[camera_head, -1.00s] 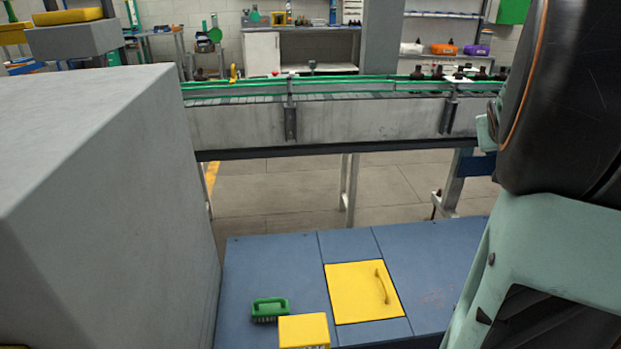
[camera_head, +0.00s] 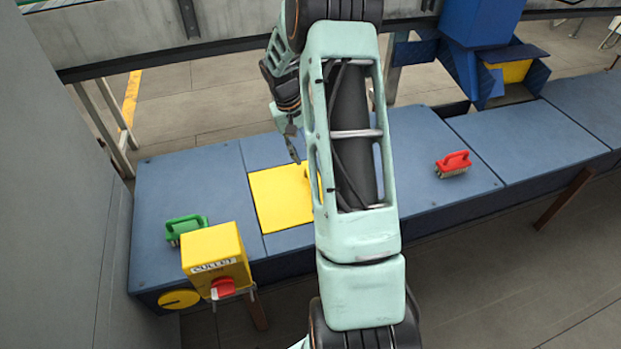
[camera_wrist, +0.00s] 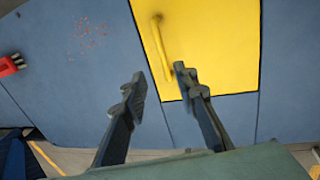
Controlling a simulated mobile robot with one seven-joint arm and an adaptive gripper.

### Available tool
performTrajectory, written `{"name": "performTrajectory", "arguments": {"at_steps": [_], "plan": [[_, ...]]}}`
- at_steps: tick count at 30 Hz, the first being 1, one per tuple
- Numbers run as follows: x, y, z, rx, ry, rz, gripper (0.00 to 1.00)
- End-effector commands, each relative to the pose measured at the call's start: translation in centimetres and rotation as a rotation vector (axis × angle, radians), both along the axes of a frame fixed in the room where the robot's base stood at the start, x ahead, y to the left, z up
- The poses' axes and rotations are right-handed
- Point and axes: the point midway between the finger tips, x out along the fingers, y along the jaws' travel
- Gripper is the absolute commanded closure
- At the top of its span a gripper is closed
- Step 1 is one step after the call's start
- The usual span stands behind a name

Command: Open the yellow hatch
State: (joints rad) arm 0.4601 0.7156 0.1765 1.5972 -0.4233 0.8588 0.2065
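The yellow hatch (camera_head: 280,198) is a square panel lying flat and closed in the blue bench top. My arm hides its right part in the head view. In the wrist view the hatch (camera_wrist: 215,45) is at the upper right, and its yellow bar handle (camera_wrist: 160,48) runs along its left side. My gripper (camera_wrist: 160,82) is open and empty, with its two fingers apart just short of the handle's near end. In the head view my gripper (camera_head: 294,148) hangs over the far edge of the hatch. I see no contact with the handle.
A green brush (camera_head: 186,229) and a yellow box labelled CULLET with a red knob (camera_head: 215,256) are left of the hatch. A red brush (camera_head: 453,164) lies on the blue bench (camera_head: 425,195) to the right. A conveyor (camera_head: 130,38) runs behind; a grey block (camera_head: 60,200) stands left.

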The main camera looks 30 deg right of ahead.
Motion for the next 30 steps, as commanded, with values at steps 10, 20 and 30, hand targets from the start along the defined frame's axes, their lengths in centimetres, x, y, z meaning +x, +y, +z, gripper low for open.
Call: {"name": "performTrajectory", "arguments": {"at_steps": [10, 20, 30], "plan": [[-0.4, -0.5, -4.7, 0.010, 0.010, -0.002, 0.73], [-0.5, -1.5, -9.9, 0.009, 0.007, -0.002, 0.73], [-0.6, -1.8, -10.9, 0.008, 0.005, 0.000, 0.73]]}}
